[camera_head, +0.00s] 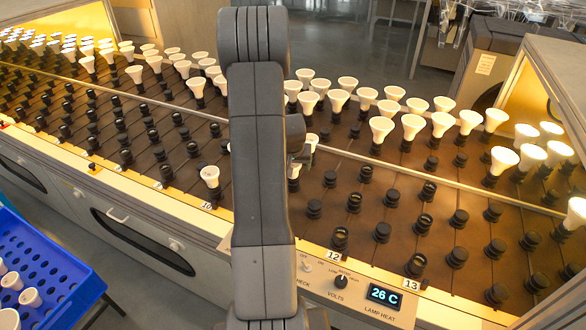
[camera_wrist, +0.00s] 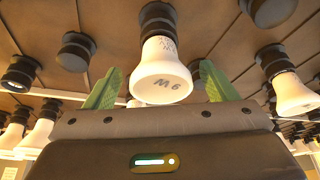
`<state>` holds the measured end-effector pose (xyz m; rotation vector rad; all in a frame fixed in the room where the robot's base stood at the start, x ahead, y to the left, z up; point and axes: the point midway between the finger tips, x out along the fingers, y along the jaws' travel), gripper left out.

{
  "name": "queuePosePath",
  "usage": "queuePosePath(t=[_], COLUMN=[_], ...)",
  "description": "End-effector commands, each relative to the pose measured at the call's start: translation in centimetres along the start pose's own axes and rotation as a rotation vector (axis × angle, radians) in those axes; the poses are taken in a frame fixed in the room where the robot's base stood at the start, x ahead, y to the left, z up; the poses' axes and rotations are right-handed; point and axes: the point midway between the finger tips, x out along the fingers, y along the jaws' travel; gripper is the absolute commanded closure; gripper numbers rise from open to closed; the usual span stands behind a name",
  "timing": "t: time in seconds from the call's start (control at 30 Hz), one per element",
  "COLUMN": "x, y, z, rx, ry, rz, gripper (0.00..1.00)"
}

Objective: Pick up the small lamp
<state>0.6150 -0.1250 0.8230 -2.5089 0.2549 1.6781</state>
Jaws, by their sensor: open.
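A small white lamp (camera_wrist: 163,72) with a dark marking on its face sits in a black socket, straight ahead in the wrist view. My gripper (camera_wrist: 160,78) is open, with one green finger on each side of this lamp. I see a gap between the lamp and each finger, and no contact. In the head view my arm hides most of the gripper (camera_head: 301,154). White lamps show partly beside it there, but I cannot tell for certain which one is between the fingers.
Other white lamps (camera_wrist: 293,94) stand in sockets at both sides in the wrist view. The rack (camera_head: 340,205) holds rows of black sockets, many empty, with lamps at the back and right. A blue crate (camera_head: 60,262) with several lamps is at lower left. A display (camera_head: 384,296) reads 26 C.

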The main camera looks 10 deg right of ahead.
Motion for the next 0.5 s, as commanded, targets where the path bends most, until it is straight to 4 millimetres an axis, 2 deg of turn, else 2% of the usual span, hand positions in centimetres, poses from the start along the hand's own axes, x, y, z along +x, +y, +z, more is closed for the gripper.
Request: queuePosePath(t=[0.13,0.4,0.5], x=[1.14,1.37,1.36], y=[-0.01,-0.02,-0.03], z=[0.00,0.00,0.00], rx=[0.000,0.000,0.000], ry=[0.000,0.001,0.001], rz=[0.000,-0.001,-0.001], gripper=[0.21,0.21,0.39])
